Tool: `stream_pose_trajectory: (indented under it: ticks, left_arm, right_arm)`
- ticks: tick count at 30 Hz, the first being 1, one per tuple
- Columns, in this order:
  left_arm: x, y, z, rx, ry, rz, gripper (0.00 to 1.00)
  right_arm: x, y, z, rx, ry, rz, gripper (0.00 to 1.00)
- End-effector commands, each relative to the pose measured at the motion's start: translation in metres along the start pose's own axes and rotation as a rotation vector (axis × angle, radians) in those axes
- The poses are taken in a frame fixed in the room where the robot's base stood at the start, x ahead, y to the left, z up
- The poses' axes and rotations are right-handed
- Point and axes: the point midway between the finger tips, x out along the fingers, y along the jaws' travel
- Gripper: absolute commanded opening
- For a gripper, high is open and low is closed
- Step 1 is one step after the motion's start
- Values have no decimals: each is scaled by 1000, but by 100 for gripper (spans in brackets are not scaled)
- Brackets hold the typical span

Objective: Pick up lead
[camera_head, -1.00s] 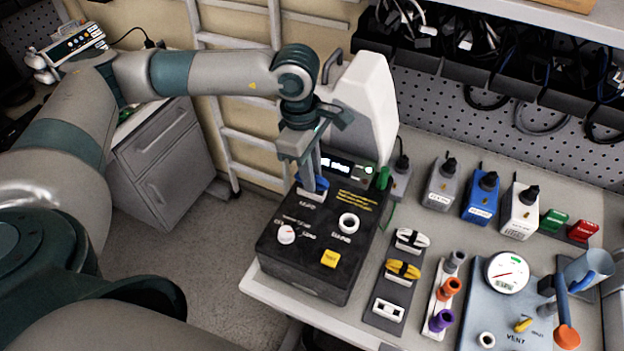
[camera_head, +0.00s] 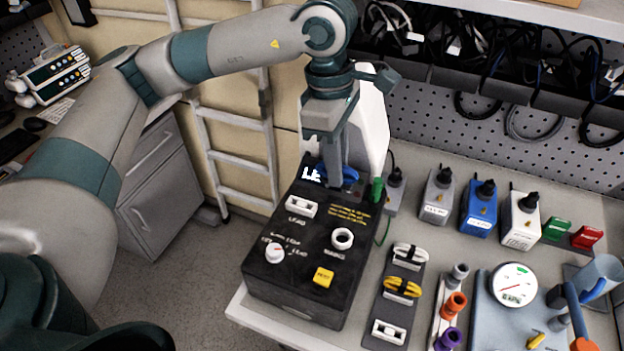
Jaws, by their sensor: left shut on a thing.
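My left gripper (camera_head: 334,168) points down over the back part of a black box (camera_head: 300,262). It is shut on a blue lead (camera_head: 349,174), mostly hidden behind the fingers. The lead appears to be held above the box. The white socket marked LEAD (camera_head: 302,207) on the box's top is uncovered. A white lead (camera_head: 411,254) and a yellow lead (camera_head: 402,286) sit on a grey rack (camera_head: 375,343) to the right. The rack's front white socket (camera_head: 389,332) is empty. My right gripper is not in view.
A white dial (camera_head: 274,253), a round white socket (camera_head: 342,239) and a yellow button (camera_head: 323,277) are on the box. A white upright housing (camera_head: 374,120) stands close behind my gripper. Grey, blue (camera_head: 479,207) and white blocks line the table's back.

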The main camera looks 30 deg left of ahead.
Motion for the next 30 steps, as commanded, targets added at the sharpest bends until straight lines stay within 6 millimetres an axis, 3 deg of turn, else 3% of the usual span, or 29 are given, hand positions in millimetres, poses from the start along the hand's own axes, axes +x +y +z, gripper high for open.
stream_pose_trajectory:
  ticks: [6, 12, 30]
  left_arm:
    - [-13, 4, 34, 3, 0, 2, 0]
    - [-22, 5, 50, 1, -1, 1, 0]
    - [-24, 5, 52, -1, 0, 1, 0]
  right_arm:
    - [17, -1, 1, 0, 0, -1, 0]
    - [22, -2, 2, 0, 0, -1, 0]
    - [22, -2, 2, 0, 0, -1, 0]
